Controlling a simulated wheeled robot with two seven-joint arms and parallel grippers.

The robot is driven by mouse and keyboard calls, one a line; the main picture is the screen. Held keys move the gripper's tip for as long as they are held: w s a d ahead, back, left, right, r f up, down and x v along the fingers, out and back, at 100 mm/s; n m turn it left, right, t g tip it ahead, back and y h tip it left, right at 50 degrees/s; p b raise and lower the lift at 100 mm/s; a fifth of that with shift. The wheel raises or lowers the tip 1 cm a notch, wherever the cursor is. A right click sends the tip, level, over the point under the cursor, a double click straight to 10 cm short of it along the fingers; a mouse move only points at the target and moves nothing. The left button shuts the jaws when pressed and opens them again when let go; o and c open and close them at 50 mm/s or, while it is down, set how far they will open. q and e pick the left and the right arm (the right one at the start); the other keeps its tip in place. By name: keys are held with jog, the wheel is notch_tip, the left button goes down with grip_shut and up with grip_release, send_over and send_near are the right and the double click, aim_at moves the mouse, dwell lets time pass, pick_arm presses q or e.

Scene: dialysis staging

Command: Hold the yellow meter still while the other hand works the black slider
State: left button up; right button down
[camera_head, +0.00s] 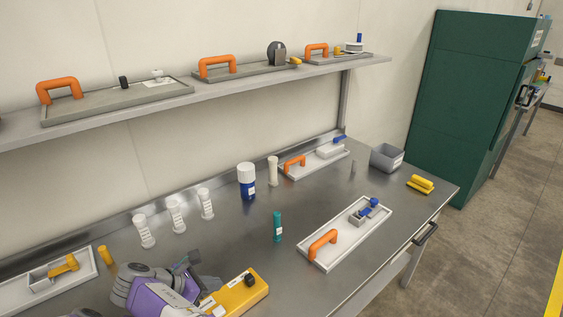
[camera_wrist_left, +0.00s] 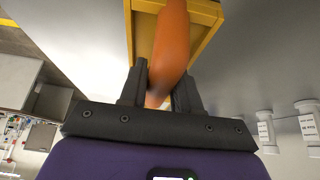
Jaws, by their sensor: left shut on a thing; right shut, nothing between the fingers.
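The yellow meter (camera_head: 245,297) lies on the steel table at the bottom of the head view, with a black slider (camera_head: 249,280) on its top. Purple and grey arm parts cover its left end. In the left wrist view my left gripper (camera_wrist_left: 160,92) is shut on an orange handle (camera_wrist_left: 170,45) in front of the meter's yellow body (camera_wrist_left: 205,28).
A teal bottle (camera_head: 277,227) stands behind the meter. A white tray (camera_head: 320,256) with an orange handle lies to the right. A shelf (camera_head: 190,97) overhangs the rear. The table is clear between meter and tray.

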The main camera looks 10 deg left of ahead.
pick_arm(q)
jog(key=o, duration=1.3)
jog(key=shift+r, duration=0.1)
jog(key=shift+r+p, duration=2.6)
jog(key=shift+r, duration=1.3)
jog(key=shift+r, duration=0.1)
